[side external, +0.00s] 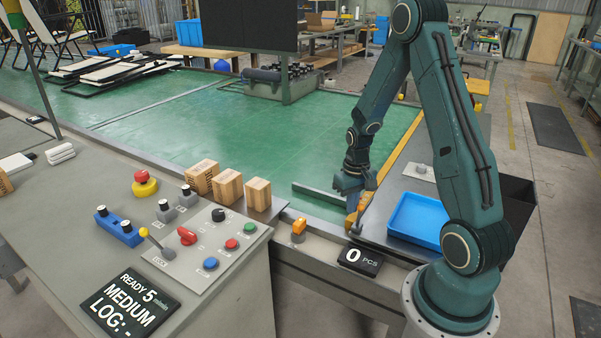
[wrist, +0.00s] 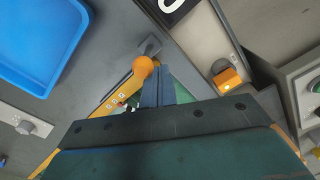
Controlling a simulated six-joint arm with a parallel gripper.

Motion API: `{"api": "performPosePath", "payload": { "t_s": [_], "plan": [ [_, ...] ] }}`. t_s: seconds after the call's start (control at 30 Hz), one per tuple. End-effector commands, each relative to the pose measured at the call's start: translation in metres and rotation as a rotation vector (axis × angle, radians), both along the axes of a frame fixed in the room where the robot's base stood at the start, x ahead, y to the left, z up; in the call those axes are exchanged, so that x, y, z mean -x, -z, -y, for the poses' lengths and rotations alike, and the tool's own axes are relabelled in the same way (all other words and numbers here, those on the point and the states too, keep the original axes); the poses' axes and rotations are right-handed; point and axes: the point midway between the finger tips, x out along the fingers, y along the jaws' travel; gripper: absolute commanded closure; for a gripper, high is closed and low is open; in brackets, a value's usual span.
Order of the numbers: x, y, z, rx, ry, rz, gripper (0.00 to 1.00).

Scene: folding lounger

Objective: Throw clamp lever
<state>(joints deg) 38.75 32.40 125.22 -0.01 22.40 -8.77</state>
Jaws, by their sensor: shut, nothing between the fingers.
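An orange lever with a round ball knob (wrist: 143,66) shows in the wrist view, beside the tips of my gripper (wrist: 161,78). It looks like the clamp lever. An orange bar (wrist: 108,104) with small marks runs down-left from near the knob. In the side view, orange parts (side external: 352,217) show at the bench edge just below my gripper (side external: 350,200), which points down. My fingers are together and hold nothing. I cannot tell whether they touch the knob. My gripper partly hides the clamp area in both views.
A blue tray (side external: 415,220) lies on the bench right of my gripper. A counter display (side external: 361,258) and an orange-topped button (side external: 299,229) stand near the front edge. Wooden blocks (side external: 229,187) and a control panel (side external: 205,250) with a yellow-knobbed lever (side external: 145,233) are at left.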

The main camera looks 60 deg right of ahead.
Motion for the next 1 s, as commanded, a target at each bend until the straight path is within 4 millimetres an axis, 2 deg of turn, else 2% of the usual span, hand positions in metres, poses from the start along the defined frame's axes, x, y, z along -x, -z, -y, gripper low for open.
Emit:
{"api": "performPosePath", "payload": {
  "t_s": [0.7,1.0],
  "plan": [
    [0.015,0.002,0.0,0.0,0.0,0.0,1.0],
    [0.013,-0.009,0.0,0.0,0.0,0.001,1.0]
  ]
}}
